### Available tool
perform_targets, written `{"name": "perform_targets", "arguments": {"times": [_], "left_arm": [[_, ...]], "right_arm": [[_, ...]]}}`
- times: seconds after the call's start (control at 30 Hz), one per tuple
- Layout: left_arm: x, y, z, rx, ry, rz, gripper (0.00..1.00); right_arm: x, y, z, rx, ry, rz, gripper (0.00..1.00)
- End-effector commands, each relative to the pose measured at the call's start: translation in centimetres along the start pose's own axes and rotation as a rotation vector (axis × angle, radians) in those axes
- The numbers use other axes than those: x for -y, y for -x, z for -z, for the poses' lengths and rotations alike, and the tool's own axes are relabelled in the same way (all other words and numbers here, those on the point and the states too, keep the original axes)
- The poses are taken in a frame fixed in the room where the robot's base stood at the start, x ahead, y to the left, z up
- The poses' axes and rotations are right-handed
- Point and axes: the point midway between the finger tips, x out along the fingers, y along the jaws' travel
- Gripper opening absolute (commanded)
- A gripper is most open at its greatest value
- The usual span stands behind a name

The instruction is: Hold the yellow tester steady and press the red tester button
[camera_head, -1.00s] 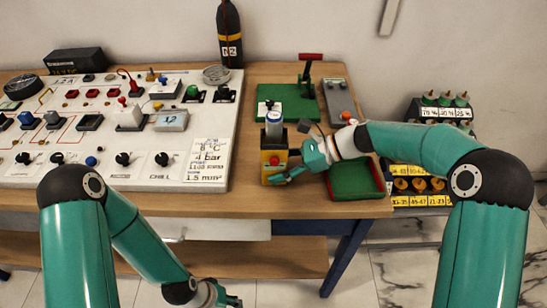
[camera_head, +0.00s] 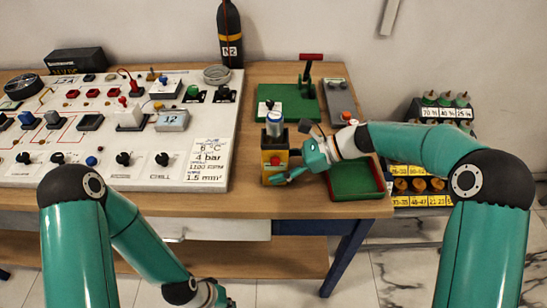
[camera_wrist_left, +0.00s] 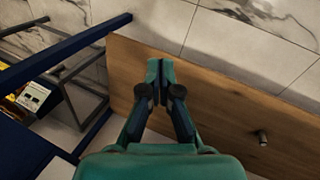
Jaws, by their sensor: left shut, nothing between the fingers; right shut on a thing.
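The yellow tester (camera_head: 267,171) stands upright near the table's front edge, right of the white panel, in the head view. Its front has a dark face with a red button (camera_head: 275,161). A silver and blue cylinder (camera_head: 274,125) sits on its top. My right gripper (camera_head: 281,177) reaches in from the right and is shut on the tester low on its body; the exact finger contact is small and partly hidden. My left gripper is low at the bottom of the head view, mostly out of frame. In the left wrist view, the left gripper (camera_wrist_left: 160,72) is shut and empty.
A green tray with a red rim (camera_head: 354,194) lies just right of the tester, under my right arm. A green press (camera_head: 290,106) stands behind. The white panel (camera_head: 212,150) is at the left. Bare wood (camera_head: 245,195) lies between panel and tester.

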Motion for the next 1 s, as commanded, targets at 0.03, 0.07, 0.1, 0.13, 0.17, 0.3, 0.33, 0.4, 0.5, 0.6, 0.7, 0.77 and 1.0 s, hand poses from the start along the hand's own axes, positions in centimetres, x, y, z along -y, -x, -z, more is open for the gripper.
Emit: {"name": "perform_targets", "arguments": {"times": [0.03, 0.07, 0.1, 0.13, 0.17, 0.3, 0.33, 0.4, 0.5, 0.6, 0.7, 0.77, 1.0], "left_arm": [[0.0, 0.0, 0.0, 0.000, 0.000, 0.000, 0.00], [0.0, 0.0, 0.0, 0.000, 0.000, 0.000, 0.00], [0.0, 0.0, 0.0, 0.000, 0.000, 0.000, 0.00], [0.0, 0.0, 0.0, 0.000, 0.000, 0.000, 0.00], [0.0, 0.0, 0.0, 0.000, 0.000, 0.000, 0.00], [0.0, 0.0, 0.0, 0.000, 0.000, 0.000, 0.00], [0.0, 0.0, 0.0, 0.000, 0.000, 0.000, 0.00], [0.0, 0.0, 0.0, 0.000, 0.000, 0.000, 0.00], [0.0, 0.0, 0.0, 0.000, 0.000, 0.000, 0.00], [0.0, 0.0, 0.0, 0.000, -0.001, 0.000, 0.00], [0.0, 0.1, 0.0, 0.000, -0.018, 0.000, 0.00], [0.0, 0.1, 0.0, -0.001, -0.047, 0.000, 0.00], [1.4, 0.4, 0.2, -0.007, -0.194, 0.064, 0.00]], "right_arm": [[0.0, 0.0, 0.0, -0.001, -0.001, 0.000, 0.37], [0.0, 0.0, 0.0, -0.001, -0.001, 0.000, 0.37], [0.0, 0.0, 0.1, -0.001, -0.001, 0.000, 0.37], [0.0, 0.0, 0.0, -0.001, -0.001, 0.000, 0.37], [0.0, 0.0, 0.0, -0.001, -0.001, 0.000, 0.37], [0.0, 0.0, 0.1, -0.001, -0.001, 0.000, 0.37], [0.0, 0.0, 0.0, -0.001, -0.001, 0.000, 0.37], [0.0, 0.0, 0.1, -0.001, -0.001, 0.000, 0.37], [0.0, 0.0, 0.0, -0.001, -0.001, 0.000, 0.37], [0.0, 0.0, 0.0, -0.001, -0.001, 0.000, 0.37], [0.0, 0.0, 0.0, -0.001, -0.001, 0.000, 0.37], [0.0, 0.0, 0.0, 0.000, -0.001, 0.000, 0.37], [0.0, 0.0, 0.0, 0.000, -0.001, 0.000, 0.37]]}}
